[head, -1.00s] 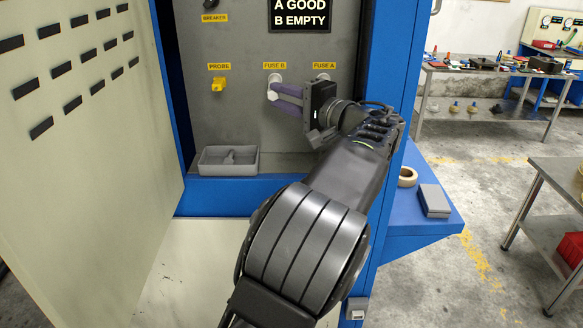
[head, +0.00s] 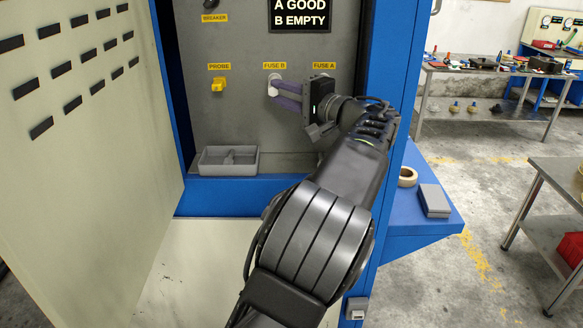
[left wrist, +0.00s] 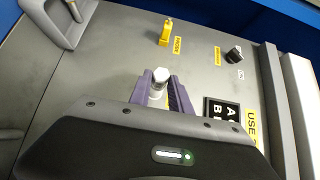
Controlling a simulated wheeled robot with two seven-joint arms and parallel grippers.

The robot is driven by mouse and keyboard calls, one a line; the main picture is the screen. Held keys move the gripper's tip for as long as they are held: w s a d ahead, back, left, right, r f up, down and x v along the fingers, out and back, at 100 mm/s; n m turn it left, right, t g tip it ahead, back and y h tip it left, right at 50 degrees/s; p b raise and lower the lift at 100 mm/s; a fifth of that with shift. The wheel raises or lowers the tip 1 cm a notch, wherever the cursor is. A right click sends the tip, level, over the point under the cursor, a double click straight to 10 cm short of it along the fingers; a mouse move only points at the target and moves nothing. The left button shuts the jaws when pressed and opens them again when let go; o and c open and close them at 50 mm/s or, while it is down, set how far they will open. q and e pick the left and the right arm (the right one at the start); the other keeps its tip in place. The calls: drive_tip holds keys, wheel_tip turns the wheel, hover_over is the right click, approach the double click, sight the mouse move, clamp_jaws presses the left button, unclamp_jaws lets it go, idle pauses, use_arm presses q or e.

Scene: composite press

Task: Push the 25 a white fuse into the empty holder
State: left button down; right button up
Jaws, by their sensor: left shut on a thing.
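My left gripper (head: 276,90) is at the fuse B holder on the grey panel, under the yellow FUSE B label (head: 274,66). Its purple fingers are shut on the white fuse (left wrist: 159,81), which shows between the fingertips in the left wrist view. In the head view the fuse (head: 273,90) is a small white end at the fingertips, against the holder. The holder's opening is mostly hidden by the fuse and fingers, so how deep the fuse sits cannot be told. The fuse A holder (head: 321,77) is partly hidden behind the gripper. My right gripper is not in view.
A yellow probe (head: 218,85) hangs left of the holder. A grey tray (head: 228,171) sits on the ledge below. The sign (head: 300,16) reads A GOOD, B EMPTY. The open cabinet door (head: 80,150) stands at left, and the blue frame (head: 392,120) at right.

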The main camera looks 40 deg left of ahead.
use_arm(q)
drive_tip(key=shift+w, duration=0.1)
idle(0.8)
drive_tip(key=c, duration=1.1)
unclamp_jaws()
drive_tip(key=shift+a, duration=0.1)
drive_tip(key=d+b, duration=0.1)
drive_tip(key=d, duration=0.1)
drive_tip(key=d+b, duration=0.1)
drive_tip(key=d, duration=0.2)
drive_tip(key=d+b, duration=0.1)
drive_tip(key=d, duration=0.1)
drive_tip(key=shift+s+d, duration=0.4)
drive_tip(key=shift+f, duration=0.15)
